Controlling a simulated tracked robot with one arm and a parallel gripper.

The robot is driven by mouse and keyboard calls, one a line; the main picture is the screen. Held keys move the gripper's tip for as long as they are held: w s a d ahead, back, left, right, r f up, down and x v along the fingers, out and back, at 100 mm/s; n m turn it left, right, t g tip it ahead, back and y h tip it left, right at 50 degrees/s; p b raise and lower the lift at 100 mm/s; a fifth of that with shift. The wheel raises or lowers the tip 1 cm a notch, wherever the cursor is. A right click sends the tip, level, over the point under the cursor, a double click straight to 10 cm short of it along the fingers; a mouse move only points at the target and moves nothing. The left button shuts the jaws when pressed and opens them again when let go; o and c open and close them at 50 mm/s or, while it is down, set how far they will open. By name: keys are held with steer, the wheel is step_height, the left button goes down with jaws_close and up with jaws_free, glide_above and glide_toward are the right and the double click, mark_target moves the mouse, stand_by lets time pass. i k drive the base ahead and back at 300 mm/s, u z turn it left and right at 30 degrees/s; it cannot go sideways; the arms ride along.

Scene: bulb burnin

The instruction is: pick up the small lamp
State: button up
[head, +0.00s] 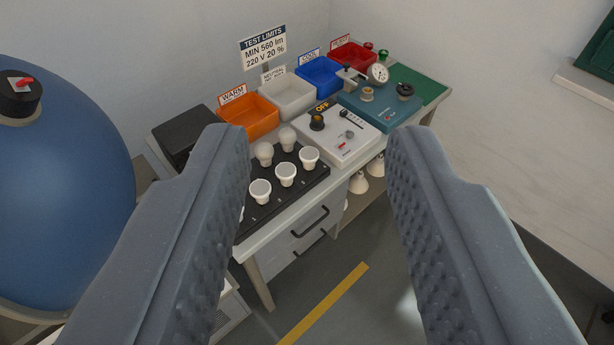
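My gripper (316,132) is open and empty, its two grey ribbed fingers wide apart above and in front of the workbench. Between the fingers, a black rack (317,178) on the bench holds several white lamps. Two lamps at its back have rounded tops: one lamp (264,153) and a smaller-looking lamp (287,138). Nearer lamps have flat, wide faces, such as the one at the right (309,157), the middle one (286,174) and the front one (260,191). I cannot tell for sure which is the small lamp. The left finger hides part of the rack.
Orange (249,113), white (288,97), blue (319,76) and red (352,56) bins line the bench's back. A white control box (345,148) and teal device (383,112) stand right of the rack. A large blue sphere (65,180) stands left. Floor in front is clear.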

mark_target(286, 171)
steer(key=z, duration=2.2)
steer(key=i, duration=1.5)
steer(key=u, duration=3.55)
steer(key=i, duration=0.5)
steer(key=u, duration=0.1)
